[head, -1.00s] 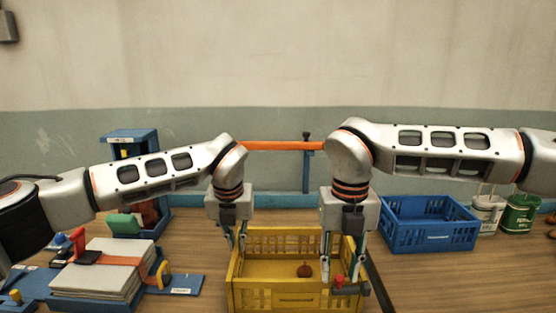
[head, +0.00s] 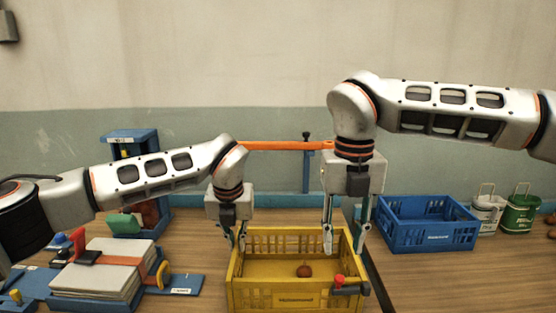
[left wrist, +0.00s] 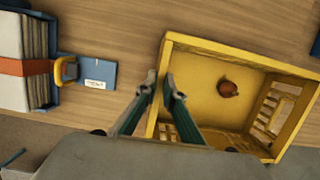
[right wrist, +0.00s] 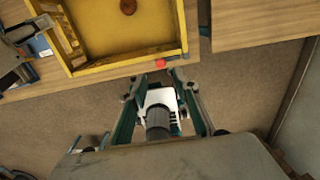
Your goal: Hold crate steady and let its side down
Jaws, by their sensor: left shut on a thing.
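The yellow crate (head: 240,296) stands at the table's front, also in the left wrist view (left wrist: 222,46) and right wrist view (right wrist: 110,69). Its front side is up, with a labelled panel. A red-knobbed latch (head: 339,281) sits at its front right corner; its knob (right wrist: 160,63) shows in the right wrist view. My left gripper (head: 236,243) is shut on the crate's left wall; its fingers (left wrist: 160,88) straddle the rim. My right gripper (head: 345,242) is open and empty, apart from the latch. A reddish-brown round object (head: 304,271) lies inside.
A blue crate (head: 430,240) stands to the right, with white (head: 487,212) and green cans (head: 520,215) beyond it. Left are a strapped stack (head: 98,274) and a blue stand (head: 130,142). An orange bar (head: 280,146) spans behind. Bare table lies right of the yellow crate.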

